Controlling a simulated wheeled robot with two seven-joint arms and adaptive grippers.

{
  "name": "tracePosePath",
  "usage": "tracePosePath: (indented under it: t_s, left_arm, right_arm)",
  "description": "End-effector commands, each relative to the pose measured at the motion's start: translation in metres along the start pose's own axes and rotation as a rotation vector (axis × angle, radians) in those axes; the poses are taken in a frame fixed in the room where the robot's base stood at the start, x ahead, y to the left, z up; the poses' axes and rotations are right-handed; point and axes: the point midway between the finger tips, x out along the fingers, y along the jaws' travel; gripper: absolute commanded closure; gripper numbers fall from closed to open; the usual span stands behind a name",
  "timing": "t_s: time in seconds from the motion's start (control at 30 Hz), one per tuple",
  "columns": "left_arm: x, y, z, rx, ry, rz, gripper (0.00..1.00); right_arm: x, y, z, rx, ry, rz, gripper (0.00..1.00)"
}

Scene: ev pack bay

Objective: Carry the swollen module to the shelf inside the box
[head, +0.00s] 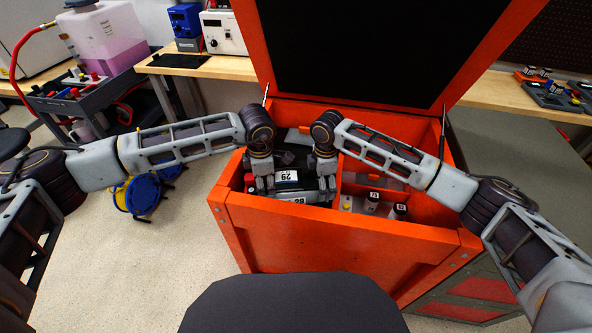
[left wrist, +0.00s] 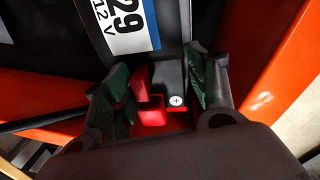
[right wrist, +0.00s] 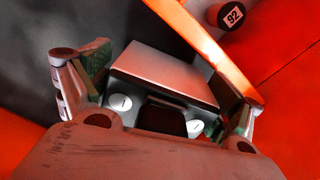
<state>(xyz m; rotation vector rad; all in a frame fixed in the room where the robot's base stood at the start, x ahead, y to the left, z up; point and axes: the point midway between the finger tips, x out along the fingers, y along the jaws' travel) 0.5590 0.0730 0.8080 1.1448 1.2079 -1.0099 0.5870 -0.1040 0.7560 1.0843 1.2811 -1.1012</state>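A dark module with a white and blue label (head: 287,177) lies low in the open orange box (head: 300,238); I cannot tell whether it is swollen. The label, reading 29 and 12 V, also shows in the left wrist view (left wrist: 128,22). My left gripper (head: 264,185) is at its left, fingers part-way apart on either side of a red piece and a black block with a screw (left wrist: 175,90); firm contact is unclear. My right gripper (head: 327,188) is at its right, fingers wide apart around a grey-topped block with white round terminals (right wrist: 165,75). The shelf is not clearly identifiable.
The box's raised lid (head: 350,45) stands behind my arms. An orange divider (right wrist: 205,40) runs close to my right gripper. Small dark-capped containers (head: 372,202) stand in the right compartment. A wooden bench (head: 225,68) is behind, and a grey cabinet (head: 515,160) is at right.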

Motion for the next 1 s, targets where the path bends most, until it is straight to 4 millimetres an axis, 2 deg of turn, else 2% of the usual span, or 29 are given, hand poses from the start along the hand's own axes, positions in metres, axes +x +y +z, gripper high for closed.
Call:
tracePosePath:
  t_s: [0.03,0.13,0.57,1.0]
  left_arm:
    - [-0.004,0.004,0.001,-0.005,-0.008,0.01,0.38]
    - [-0.003,0.003,0.001,-0.002,-0.006,0.006,0.27]
    - [-0.002,-0.001,0.001,0.005,-0.001,-0.001,0.27]
    - [-0.019,0.0,0.001,0.007,0.0,-0.003,0.27]
  right_arm:
    - [-0.001,-0.003,-0.008,-0.015,0.01,-0.002,0.01]
    - [-0.002,-0.001,-0.006,-0.01,0.009,0.001,0.0]
    - [-0.004,0.002,-0.002,0.001,0.006,0.007,0.0]
    - [-0.022,0.002,-0.001,0.003,0.006,0.008,0.0]
